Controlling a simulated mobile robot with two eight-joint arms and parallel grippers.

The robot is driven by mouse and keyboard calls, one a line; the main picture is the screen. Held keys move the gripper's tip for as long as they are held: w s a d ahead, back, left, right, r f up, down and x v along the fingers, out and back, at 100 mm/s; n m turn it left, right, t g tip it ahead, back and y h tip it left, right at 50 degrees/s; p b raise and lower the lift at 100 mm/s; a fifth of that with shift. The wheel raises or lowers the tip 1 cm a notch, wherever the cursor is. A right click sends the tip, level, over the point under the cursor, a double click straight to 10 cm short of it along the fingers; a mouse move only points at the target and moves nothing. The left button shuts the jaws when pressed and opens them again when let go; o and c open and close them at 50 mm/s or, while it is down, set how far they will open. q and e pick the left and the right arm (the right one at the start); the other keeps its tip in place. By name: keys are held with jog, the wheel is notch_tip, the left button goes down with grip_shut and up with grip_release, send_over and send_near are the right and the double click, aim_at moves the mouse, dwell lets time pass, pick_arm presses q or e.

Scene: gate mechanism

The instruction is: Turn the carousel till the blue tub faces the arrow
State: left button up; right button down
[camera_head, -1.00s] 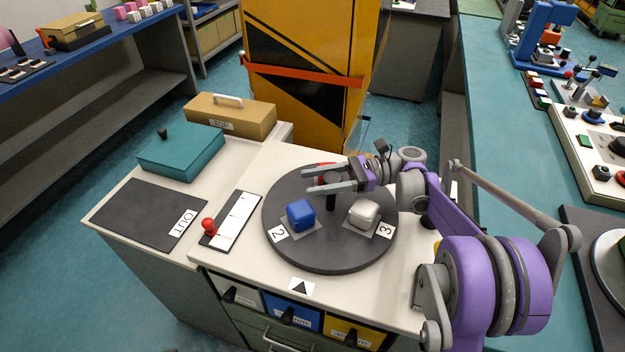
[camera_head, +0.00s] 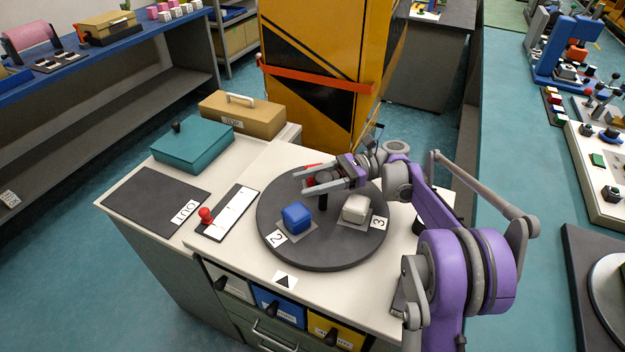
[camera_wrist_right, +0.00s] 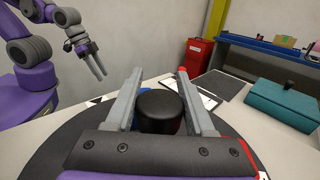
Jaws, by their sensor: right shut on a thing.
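The dark round carousel (camera_head: 322,257) lies on the white worktop. The blue tub (camera_head: 296,218) sits on its front left, beside label 2. The white tub (camera_head: 355,208) sits front right, beside label 3. The black arrow (camera_head: 285,281) is on the worktop at the carousel's front; the blue tub's place is turned to the left of it. My right gripper (camera_head: 308,183) reaches over the carousel, shut on its black centre knob (camera_wrist_right: 159,111). Red parts show behind the gripper, partly hidden. My left gripper (camera_wrist_right: 91,62) is open and empty, clear of the carousel in the wrist view.
A white strip with a red-knobbed lever (camera_head: 205,215) lies left of the carousel. Beyond are a dark OUT mat (camera_head: 150,200), a teal box (camera_head: 192,150) and a tan box (camera_head: 243,115). Coloured drawers (camera_head: 279,306) are under the front edge.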

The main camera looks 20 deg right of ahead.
jog(key=shift+r, duration=0.1)
dwell(0.4)
jog(key=shift+c, duration=1.3)
grip_release()
notch_tip(320, 180, up, 10)
jog(key=shift+p, duration=0.45)
